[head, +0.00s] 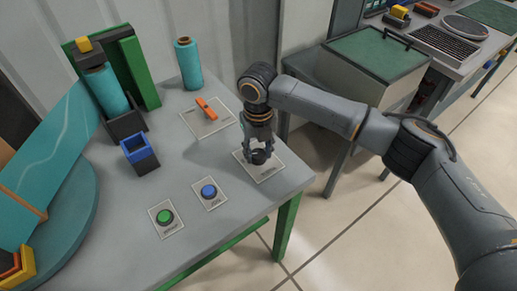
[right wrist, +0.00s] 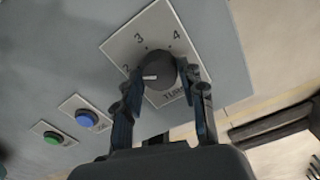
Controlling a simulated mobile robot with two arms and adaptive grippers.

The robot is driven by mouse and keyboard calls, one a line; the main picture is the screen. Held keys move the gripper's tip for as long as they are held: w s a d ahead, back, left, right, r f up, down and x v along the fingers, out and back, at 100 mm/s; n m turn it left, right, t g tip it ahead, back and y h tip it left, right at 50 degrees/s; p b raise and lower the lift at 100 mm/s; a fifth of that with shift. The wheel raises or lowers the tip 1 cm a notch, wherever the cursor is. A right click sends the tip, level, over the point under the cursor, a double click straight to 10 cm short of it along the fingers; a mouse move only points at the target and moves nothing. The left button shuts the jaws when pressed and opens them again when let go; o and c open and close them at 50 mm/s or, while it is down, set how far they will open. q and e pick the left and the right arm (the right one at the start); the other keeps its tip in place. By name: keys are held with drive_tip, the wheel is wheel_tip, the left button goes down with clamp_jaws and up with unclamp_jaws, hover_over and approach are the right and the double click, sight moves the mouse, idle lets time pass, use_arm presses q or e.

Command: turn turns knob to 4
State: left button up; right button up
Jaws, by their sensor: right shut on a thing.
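The turns knob (right wrist: 159,66) is a round black dial on a white plate (right wrist: 120,46) marked with 2, 3, 4 and the partly covered word TURNS. Its white mark points to the left, near the 2; the exact setting is hard to tell. In the head view the knob (head: 259,157) sits on its plate (head: 268,173) near the table's right corner. My right gripper (head: 259,151) points down over it, shut on the knob with one finger on each side; it also shows in the right wrist view (right wrist: 162,88). My left gripper is not in view.
On the table, a green button (head: 165,217) and a blue button (head: 209,192) lie in front and left of the knob. An orange lever (head: 206,109) stands behind it. A blue open box (head: 140,152) and teal spools (head: 188,64) stand farther left.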

drive_tip(key=m+p, duration=0.4)
drive_tip(key=shift+r+p, duration=0.25)
drive_tip(key=shift+p, duration=0.15)
drive_tip(key=m+p, duration=0.5)
drive_tip(key=m, duration=0.1)
drive_tip(key=shift+a+m, duration=0.1)
drive_tip(key=shift+m, duration=0.2)
drive_tip(key=m+p, duration=0.2)
drive_tip(key=m, duration=0.1)
drive_tip(key=shift+w+m, duration=0.1)
drive_tip(key=shift+m, duration=0.2)
drive_tip(key=m+p, duration=0.2)
drive_tip(key=m, duration=0.1)
drive_tip(key=shift+m+p, duration=0.35)
drive_tip(key=shift+m, duration=0.05)
drive_tip(key=m+p, duration=0.1)
drive_tip(key=m, duration=0.2)
drive_tip(key=shift+f+p, duration=0.1)
drive_tip(key=shift+p, duration=0.3)
drive_tip(key=shift+f+m+p, duration=0.1)
drive_tip(key=shift+m+p, duration=0.4)
drive_tip(key=shift+m, duration=0.7)
drive_tip(key=o, duration=1.2)
